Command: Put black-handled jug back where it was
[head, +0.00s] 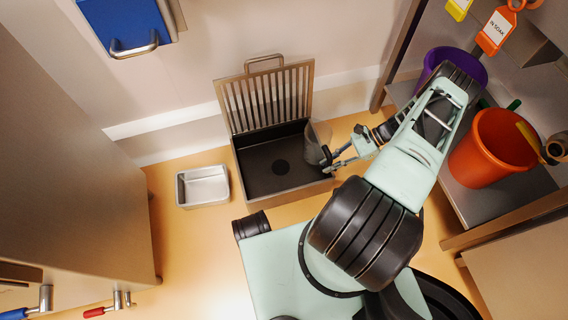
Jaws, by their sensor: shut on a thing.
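My gripper (332,160) is shut on the black-handled jug (314,142), a grey, see-through vessel. The jug is at the right rim of a dark open box (262,168), overlapping it in the picture. I cannot tell how high the jug is or whether it touches the rim. The fingers hide much of the jug's handle. My arm comes in from the right, over the floor.
A slatted grate (268,98) stands upright behind the box. A metal tray (203,186) lies on the floor to its left. An orange bucket (490,150) and a purple bucket (440,60) stand on the right shelf (490,205). A cabinet (75,170) stands at left.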

